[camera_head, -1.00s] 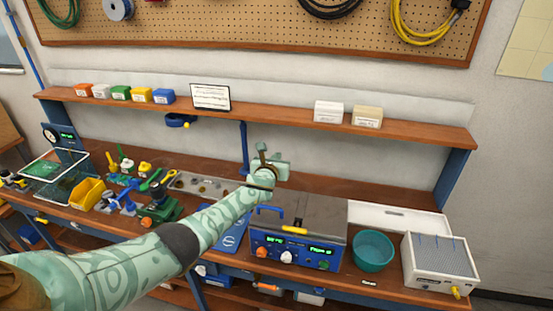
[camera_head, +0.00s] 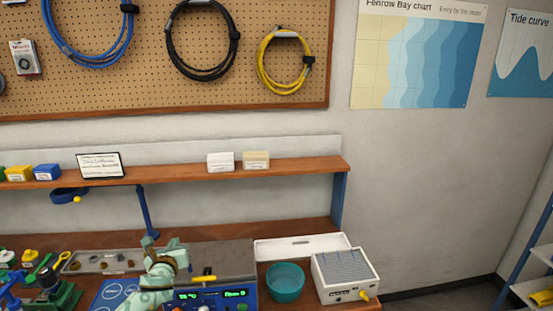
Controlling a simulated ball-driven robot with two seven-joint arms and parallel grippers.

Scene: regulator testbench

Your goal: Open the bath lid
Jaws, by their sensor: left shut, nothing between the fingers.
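The bath is a blue box with a lit control panel (camera_head: 243,297) on its front. Its grey metal lid (camera_head: 228,262) lies flat on top, closed, with a yellow handle (camera_head: 203,278) at the front edge. My left gripper (camera_head: 175,245) is at the bath's left side, beside the lid and in front of part of the box. It is shut and holds nothing. I cannot tell whether it touches the lid. The lower front of the bath is cut off by the picture edge. My right gripper does not show.
A teal bowl (camera_head: 285,284) and a white box with a ribbed grey top (camera_head: 345,272) stand right of the bath. A white tray (camera_head: 300,246) lies behind them. A shelf (camera_head: 290,170) runs above the bench. A blue post (camera_head: 147,212) rises behind my gripper.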

